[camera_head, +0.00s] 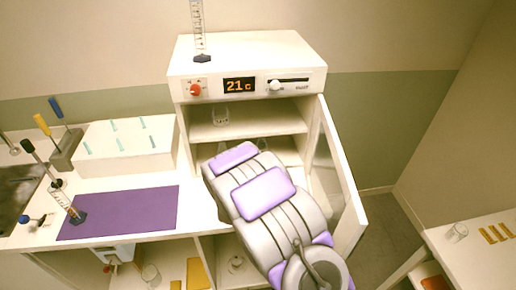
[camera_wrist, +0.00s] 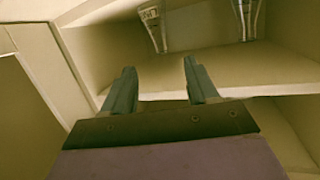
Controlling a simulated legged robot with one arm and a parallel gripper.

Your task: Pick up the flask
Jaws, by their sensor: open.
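A clear glass vessel (camera_head: 221,116), possibly the flask, stands on the upper shelf of the open white cabinet (camera_head: 183,125). In the wrist view, two clear glass vessels show at the top edge, one with markings (camera_wrist: 153,25) and one farther right (camera_wrist: 246,18); both are cut off, so I cannot tell which is the flask. My gripper (camera_wrist: 159,65) is open and empty, its fingers pointing into the cabinet, apart from both vessels.
The cabinet door (camera_head: 341,185) stands open at the right, close beside my arm. A shelf edge (camera_wrist: 255,91) crosses behind the fingers. A purple mat (camera_head: 125,212), a white rack box (camera_head: 122,155) and a sink lie left. A side table with a beaker (camera_head: 457,232) is at right.

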